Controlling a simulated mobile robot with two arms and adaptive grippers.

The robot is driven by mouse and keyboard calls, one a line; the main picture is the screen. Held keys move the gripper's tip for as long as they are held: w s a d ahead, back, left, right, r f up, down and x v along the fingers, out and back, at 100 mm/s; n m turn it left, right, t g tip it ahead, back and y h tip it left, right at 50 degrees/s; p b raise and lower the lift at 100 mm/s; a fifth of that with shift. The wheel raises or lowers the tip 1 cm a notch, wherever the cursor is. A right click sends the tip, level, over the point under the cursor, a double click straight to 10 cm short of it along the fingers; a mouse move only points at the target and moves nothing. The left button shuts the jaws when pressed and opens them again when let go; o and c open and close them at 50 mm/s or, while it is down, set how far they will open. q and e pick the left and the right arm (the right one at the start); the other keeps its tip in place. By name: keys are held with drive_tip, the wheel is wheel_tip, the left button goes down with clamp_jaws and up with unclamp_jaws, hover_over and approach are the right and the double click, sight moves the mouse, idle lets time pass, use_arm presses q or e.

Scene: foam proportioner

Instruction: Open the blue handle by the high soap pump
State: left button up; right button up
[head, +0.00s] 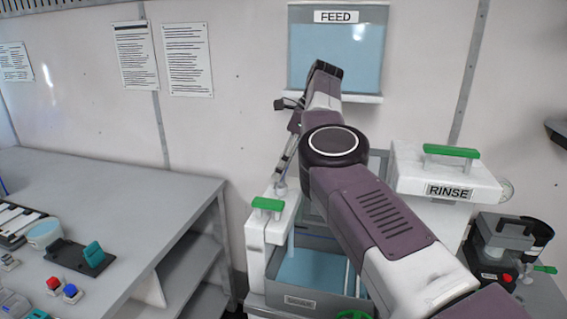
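No clearly blue handle shows. A green handle (267,204) tops a low white unit beside a grey basin (310,272) holding blue liquid. Another green handle (452,151) sits on a higher white unit marked RINSE (447,190). I cannot tell which part is the high soap pump. My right arm comes in from the lower right and bends at a round joint. My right gripper (284,176) points down just above the low green handle; it is small and partly edge-on, so its opening and any contact are unclear. My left gripper is out of view.
A blue panel marked FEED (336,48) is on the back wall. A grey counter (130,190) at left carries a teal lever (93,254) on a dark base and red and blue buttons. A dark device (500,240) stands at right. My arm hides part of the basin area.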

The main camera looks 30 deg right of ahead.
idle(0.4)
drive_tip(key=o, duration=1.2)
drive_tip(key=shift+c, duration=0.2)
drive_tip(key=shift+r, duration=0.1)
drive_tip(key=v, duration=0.7)
